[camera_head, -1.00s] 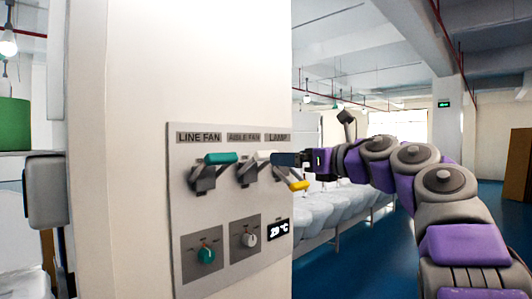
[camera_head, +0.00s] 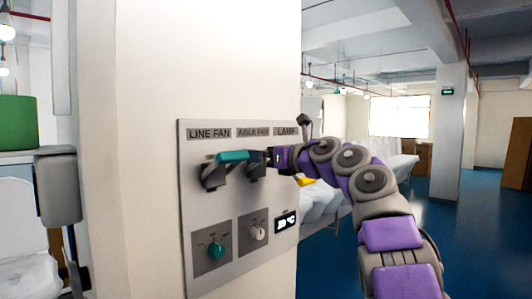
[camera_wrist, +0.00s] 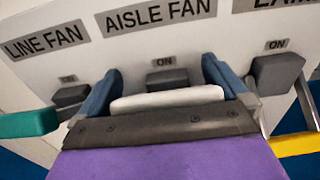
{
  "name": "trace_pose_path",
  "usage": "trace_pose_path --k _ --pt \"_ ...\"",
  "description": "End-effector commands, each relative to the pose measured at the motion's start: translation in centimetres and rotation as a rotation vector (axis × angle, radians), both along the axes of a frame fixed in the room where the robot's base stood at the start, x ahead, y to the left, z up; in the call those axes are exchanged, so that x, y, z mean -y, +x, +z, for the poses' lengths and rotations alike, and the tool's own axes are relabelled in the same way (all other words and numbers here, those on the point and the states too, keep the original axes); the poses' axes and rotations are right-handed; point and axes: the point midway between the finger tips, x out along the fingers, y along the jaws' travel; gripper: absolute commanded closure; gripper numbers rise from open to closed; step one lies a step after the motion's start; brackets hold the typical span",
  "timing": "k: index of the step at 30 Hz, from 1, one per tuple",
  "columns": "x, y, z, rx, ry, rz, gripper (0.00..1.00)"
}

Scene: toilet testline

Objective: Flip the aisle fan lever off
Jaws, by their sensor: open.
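The aisle fan lever has a white handle (camera_wrist: 167,98) and a dark base under an "ON" label, below the AISLE FAN sign (camera_wrist: 160,14). In the wrist view the handle lies between the two blue fingers of my gripper (camera_wrist: 163,88), close in front of the palm. The fingers are apart, one beside each end of the handle. I cannot tell whether they touch it. In the head view my gripper (camera_head: 262,158) is at the middle of the panel (camera_head: 196,262) and hides the white handle.
The line fan lever with its green handle (camera_head: 232,156) is raised, close on the left. The lamp lever with its yellow handle (camera_head: 306,181) sits lower on the right. Open blue floor lies to the right.

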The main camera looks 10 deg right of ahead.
Motion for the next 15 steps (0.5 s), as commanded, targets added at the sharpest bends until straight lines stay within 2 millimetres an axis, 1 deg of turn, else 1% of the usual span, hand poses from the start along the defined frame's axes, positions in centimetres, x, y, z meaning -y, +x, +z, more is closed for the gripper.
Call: trace_pose_path --k 1,2,7,15 --pt "0.02 -0.37 0.36 0.006 0.001 0.007 0.01" --pt "0.22 -0.48 0.44 0.006 0.002 0.007 0.04" --pt "0.57 -0.77 0.67 0.009 0.004 0.006 0.20" --pt "0.61 -0.64 0.63 0.009 0.004 0.002 0.46"
